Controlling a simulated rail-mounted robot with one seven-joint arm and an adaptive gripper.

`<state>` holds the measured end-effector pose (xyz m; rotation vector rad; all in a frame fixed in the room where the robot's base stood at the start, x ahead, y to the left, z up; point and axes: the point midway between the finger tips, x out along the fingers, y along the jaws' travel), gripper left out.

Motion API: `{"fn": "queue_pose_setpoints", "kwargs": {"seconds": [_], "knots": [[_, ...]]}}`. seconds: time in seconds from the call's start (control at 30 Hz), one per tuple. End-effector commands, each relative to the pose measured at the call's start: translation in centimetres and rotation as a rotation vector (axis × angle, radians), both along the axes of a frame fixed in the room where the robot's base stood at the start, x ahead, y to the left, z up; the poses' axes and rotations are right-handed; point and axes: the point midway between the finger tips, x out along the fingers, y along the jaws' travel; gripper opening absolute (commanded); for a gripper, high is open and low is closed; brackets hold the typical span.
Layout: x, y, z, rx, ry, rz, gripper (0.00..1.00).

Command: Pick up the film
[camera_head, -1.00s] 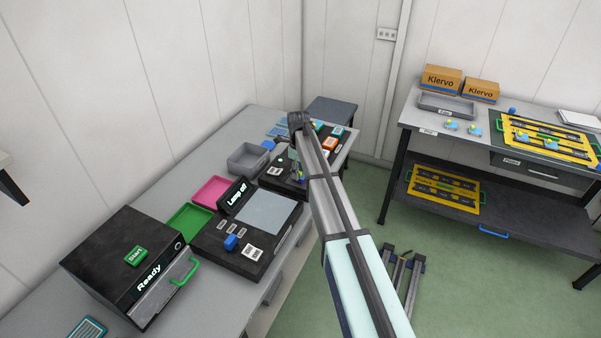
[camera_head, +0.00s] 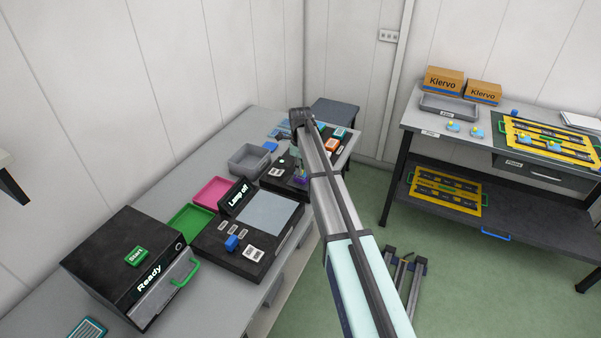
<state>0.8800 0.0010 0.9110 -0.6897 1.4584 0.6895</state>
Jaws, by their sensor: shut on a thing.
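My gripper (camera_head: 300,177) is small in view, low over the black panel (camera_head: 283,184) at the far end of the grey bench, partly hidden by my arm. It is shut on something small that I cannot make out. Purple shows at its tip. I cannot tell for sure which thing is the film. A flat blue striped piece (camera_head: 278,131) lies behind the gripper, partly covered by my arm. A teal-framed striped piece (camera_head: 87,328) lies at the near left of the bench, cut by the picture edge.
Along the bench (camera_head: 185,165) stand a black "Ready" box (camera_head: 120,255), a green tray (camera_head: 188,222), a pink tray (camera_head: 212,192), a grey bin (camera_head: 249,158) and a "Lamp off" panel (camera_head: 263,212). Orange (camera_head: 332,145) and green blocks sit right of my arm. A second table (camera_head: 415,118) stands right.

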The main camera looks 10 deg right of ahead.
Motion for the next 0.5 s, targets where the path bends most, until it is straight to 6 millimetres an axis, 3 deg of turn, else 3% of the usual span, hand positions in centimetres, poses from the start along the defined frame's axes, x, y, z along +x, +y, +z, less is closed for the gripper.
{"fn": "queue_pose_setpoints", "kwargs": {"seconds": [0.17,0.5], "knots": [[0.1,0.0,2.7,0.000,-0.003,0.000,0.06],[0.2,0.0,11.4,0.000,-0.003,0.000,0.06]]}}
